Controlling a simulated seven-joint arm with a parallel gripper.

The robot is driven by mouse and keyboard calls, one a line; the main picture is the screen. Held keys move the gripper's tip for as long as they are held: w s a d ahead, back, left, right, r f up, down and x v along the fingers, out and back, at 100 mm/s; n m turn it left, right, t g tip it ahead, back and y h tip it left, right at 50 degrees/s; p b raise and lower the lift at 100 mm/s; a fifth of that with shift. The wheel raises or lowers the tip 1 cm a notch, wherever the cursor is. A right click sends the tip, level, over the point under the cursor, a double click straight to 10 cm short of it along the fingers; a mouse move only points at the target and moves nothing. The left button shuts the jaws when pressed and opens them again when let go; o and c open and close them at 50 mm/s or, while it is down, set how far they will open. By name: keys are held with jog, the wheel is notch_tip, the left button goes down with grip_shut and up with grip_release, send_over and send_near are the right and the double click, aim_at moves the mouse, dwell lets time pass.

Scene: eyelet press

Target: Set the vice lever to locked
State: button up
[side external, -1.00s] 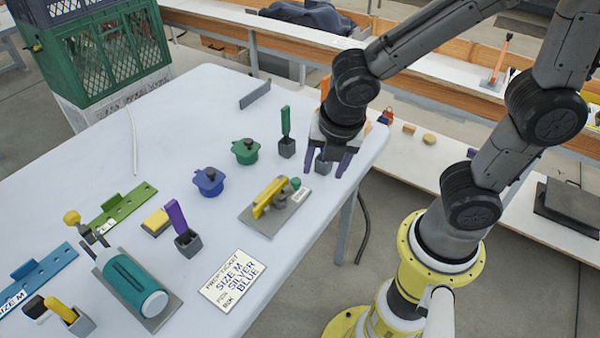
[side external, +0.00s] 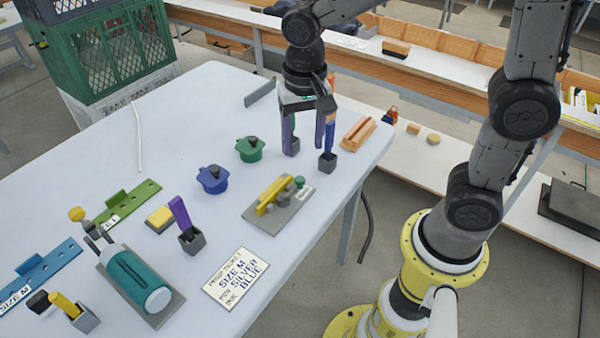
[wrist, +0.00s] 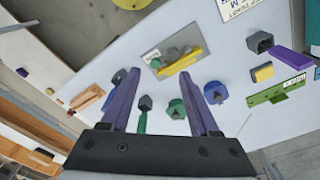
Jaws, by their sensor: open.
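A grey plate (side external: 279,208) with a yellow bar (side external: 273,195), round grey parts, a green knob (side external: 299,181) and a small white label lies near the table's front edge. It may be the vice; I cannot tell which part is its lever or read its setting. The plate (wrist: 153,56) and yellow bar (wrist: 181,64) also show in the wrist view. My gripper (side external: 305,148) is open and empty, its purple fingers pointing down beyond the plate, apart from it. In the wrist view my gripper (wrist: 160,74) has a green-handled tool (wrist: 142,122) showing between its fingers.
A blue-handled tool in a dark holder (side external: 327,162) stands close to my fingers. An orange block (side external: 358,134) is right.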

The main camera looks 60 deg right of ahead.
aim_at(300, 178)
jog(key=w+d+m, duration=0.4)
jog(key=m, duration=0.1)
jog(key=shift+g+y, duration=0.3)
jog(key=f, duration=1.4)
jog(key=shift+s+a+f, duration=0.1)
jog(key=shift+s+f, duration=0.15)
jog(key=shift+s, duration=0.05)
jog(key=shift+n, duration=0.3)
grip_shut()
